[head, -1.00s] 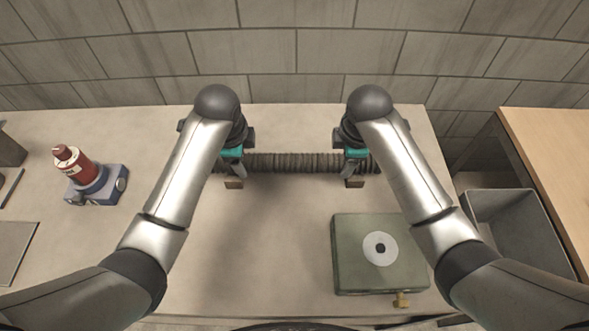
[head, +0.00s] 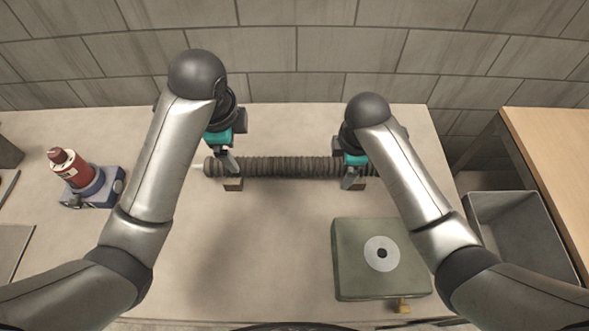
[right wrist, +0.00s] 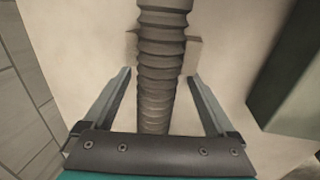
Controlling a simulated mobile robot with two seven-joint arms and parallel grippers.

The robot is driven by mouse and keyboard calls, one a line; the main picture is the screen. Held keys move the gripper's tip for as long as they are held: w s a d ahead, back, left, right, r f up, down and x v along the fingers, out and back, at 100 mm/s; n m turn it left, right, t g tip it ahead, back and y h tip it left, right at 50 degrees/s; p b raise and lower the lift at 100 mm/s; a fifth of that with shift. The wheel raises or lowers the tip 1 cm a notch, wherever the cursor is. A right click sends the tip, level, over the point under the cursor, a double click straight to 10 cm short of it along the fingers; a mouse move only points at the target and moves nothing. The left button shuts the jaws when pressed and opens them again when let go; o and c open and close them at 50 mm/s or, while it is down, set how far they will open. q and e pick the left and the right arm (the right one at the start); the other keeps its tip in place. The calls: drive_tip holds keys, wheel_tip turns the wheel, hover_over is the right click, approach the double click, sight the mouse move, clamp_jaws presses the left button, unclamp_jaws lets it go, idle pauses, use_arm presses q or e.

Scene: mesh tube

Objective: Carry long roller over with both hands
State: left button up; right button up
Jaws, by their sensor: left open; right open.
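The long roller (head: 290,167), a dark grey-brown ribbed tube, lies crosswise on the table, resting at two small brown blocks (head: 233,184). A thin pale tip shows at its left end. My left gripper (head: 230,166) is open and empty near the roller's left part and looks raised above it. My right gripper (head: 350,179) is open at the roller's right part. In the right wrist view, the roller (right wrist: 163,60) runs between the parted fingers of my right gripper (right wrist: 158,76), with a gap on each side. My right arm hides part of the roller's right end.
A green box (head: 350,280) with a pale disc stands at the front right of the table. A red cylinder on a blue-grey base (head: 92,190) stands at the left. A grey bin (head: 510,235) is beside the table at the right. The middle front is clear.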

drive_tip(key=r, duration=0.3)
drive_tip(key=s+r, duration=0.1)
drive_tip(key=r, duration=0.5)
drive_tip(key=shift+s+d+r, duration=0.1)
drive_tip(key=shift+s+r, duration=0.1)
drive_tip(key=shift+s, duration=0.1)
drive_tip(key=shift+s+r, duration=0.35)
drive_tip(key=shift+r, duration=0.55)
use_arm(q)
drive_tip(key=shift+r, duration=0.1)
